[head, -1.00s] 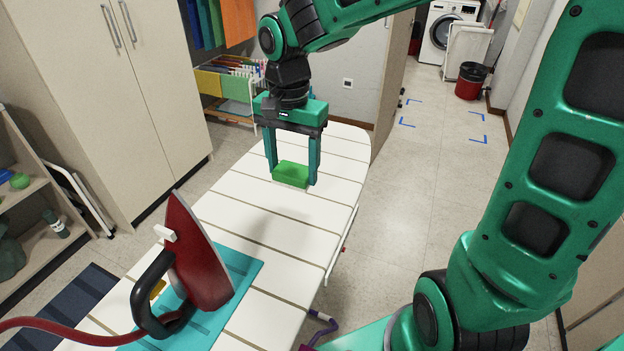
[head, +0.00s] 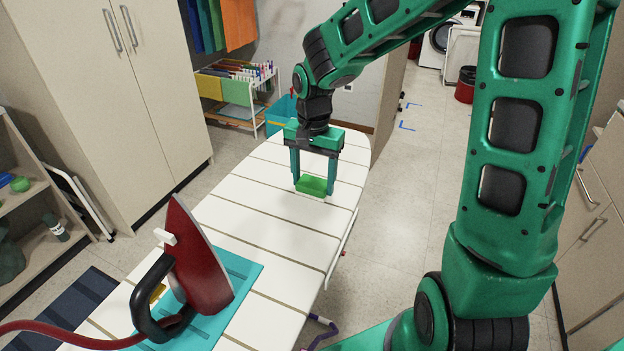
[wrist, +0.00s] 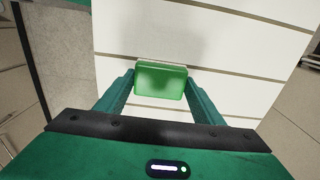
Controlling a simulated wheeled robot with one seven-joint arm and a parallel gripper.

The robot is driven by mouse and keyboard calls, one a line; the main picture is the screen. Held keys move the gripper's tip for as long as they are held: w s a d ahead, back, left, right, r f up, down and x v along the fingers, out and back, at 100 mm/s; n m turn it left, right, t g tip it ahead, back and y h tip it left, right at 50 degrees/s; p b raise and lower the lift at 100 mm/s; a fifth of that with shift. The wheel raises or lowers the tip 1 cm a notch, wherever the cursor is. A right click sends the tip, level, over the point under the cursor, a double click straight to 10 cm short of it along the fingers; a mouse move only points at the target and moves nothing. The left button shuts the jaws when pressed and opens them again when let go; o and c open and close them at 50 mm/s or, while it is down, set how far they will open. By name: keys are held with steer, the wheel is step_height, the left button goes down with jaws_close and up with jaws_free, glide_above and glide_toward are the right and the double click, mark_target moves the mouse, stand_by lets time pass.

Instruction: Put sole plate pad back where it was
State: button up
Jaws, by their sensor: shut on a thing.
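A green block-shaped pad (head: 313,186), which I take to be the sole plate pad, is between the fingers of my gripper (head: 314,191) over the far half of the white slatted ironing board (head: 265,205). My gripper points down and is shut on the pad's two ends. In the wrist view the pad (wrist: 161,82) sits between the fingertips (wrist: 160,88), with white slats beyond it. I cannot tell whether its underside touches the board. A red iron (head: 200,265) stands tilted on a teal mat (head: 240,275) at the near end of the board.
The iron's red cord (head: 50,343) runs off to the left. Tall cabinets (head: 70,90) and a shelf (head: 25,195) stand left. A drying rack (head: 237,90) and a teal bin (head: 281,115) are behind the board. The board's middle is bare. Open floor lies right.

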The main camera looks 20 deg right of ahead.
mark_target(313, 182)
steer(key=o, duration=1)
steer(key=shift+f, duration=0.15)
steer(key=shift+c, duration=0.2)
step_height(313, 182, up, 12)
steer(key=s+d+f+n, duration=0.1)
steer(key=s+d, duration=0.4)
steer(key=s, duration=0.3)
steer(key=s+d+f, duration=0.2)
steer(key=s+d, duration=0.4)
steer(key=s, duration=0.3)
steer(key=s+d+f+n, duration=0.1)
steer(key=s+d, duration=0.5)
steer(key=s, duration=0.3)
steer(key=shift+s+d+f+n, duration=0.15)
steer(key=shift+d+f+n, duration=0.05)
steer(key=shift+f+n, duration=0.1)
